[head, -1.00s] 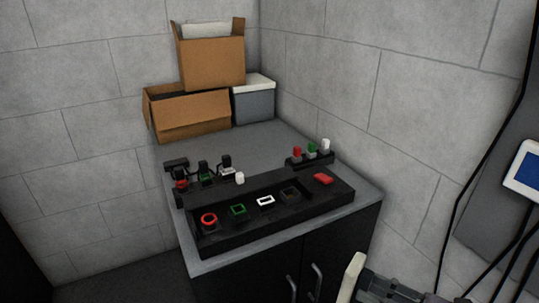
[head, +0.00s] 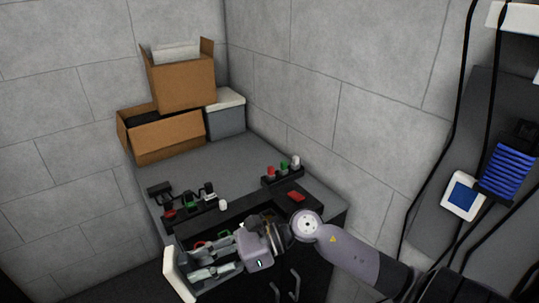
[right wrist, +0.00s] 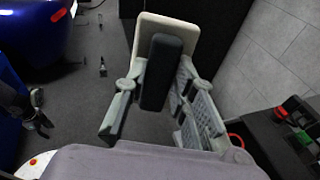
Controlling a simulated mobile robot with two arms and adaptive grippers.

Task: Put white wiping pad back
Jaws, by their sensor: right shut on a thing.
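My right gripper (head: 205,262) is shut on the white wiping pad (head: 176,274), a pale slab with a dark block on its back. It is held in front of the cabinet, at the front left of the black slotted tray (head: 318,220). In the right wrist view, the fingers (right wrist: 158,98) close around the dark block, and the pale pad (right wrist: 188,30) lies beyond it. My arm and gripper hide most of the tray's slots; green and red frames show partly.
On the grey cabinet top (head: 218,160), a rack of small items (head: 190,207) stands left and a red, green and white set (head: 283,172) right. A red piece (head: 296,196) lies on the tray. Cardboard boxes (head: 180,82) and a grey box (head: 226,118) stand at the back.

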